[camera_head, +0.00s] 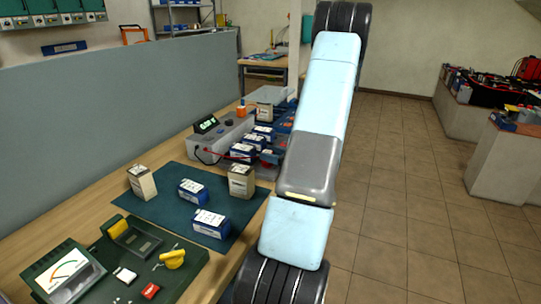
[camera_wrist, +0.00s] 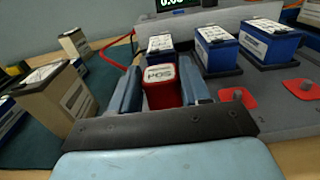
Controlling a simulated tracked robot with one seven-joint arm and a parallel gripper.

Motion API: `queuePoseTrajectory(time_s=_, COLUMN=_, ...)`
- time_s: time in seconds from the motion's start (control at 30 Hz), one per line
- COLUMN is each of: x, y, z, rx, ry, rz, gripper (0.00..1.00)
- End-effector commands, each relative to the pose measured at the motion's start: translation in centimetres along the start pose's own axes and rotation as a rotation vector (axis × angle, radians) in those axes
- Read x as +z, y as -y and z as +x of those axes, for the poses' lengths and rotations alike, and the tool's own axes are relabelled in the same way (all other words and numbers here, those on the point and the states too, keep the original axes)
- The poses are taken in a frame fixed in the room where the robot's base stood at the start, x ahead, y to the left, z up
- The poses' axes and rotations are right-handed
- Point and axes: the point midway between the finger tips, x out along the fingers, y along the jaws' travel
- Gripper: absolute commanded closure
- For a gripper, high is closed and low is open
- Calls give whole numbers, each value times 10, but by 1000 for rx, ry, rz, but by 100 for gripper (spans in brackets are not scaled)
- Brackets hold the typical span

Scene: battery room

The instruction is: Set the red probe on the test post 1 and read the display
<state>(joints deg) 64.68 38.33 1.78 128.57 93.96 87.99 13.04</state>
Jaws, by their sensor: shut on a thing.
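In the wrist view my gripper (camera_wrist: 160,70) is shut on the red probe (camera_wrist: 160,92), a red block marked "POS", held between two blue fingers. I cannot read which is test post 1. The probe is apart from both. The display (camera_wrist: 176,5) is cut by the top edge and shows green digits, seemingly 0.00. In the head view the display (camera_head: 206,124) tops the tester (camera_head: 220,137); my arm hides the gripper.
Blue batteries (camera_wrist: 217,48) stand in a row on the tester behind the posts. A beige battery (camera_wrist: 62,96) stands close left of my gripper. A red cable (camera_wrist: 113,49) loops behind the left finger. The green mat (camera_head: 165,218) holds several more batteries.

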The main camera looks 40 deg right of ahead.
Motion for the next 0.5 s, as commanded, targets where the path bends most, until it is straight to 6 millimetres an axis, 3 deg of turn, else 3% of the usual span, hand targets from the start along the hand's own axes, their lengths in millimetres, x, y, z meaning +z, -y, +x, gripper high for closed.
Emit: queuePoseTrajectory(time_s=0.5, x=-4, y=0, z=1, rx=1, ry=0, rz=0, gripper=85)
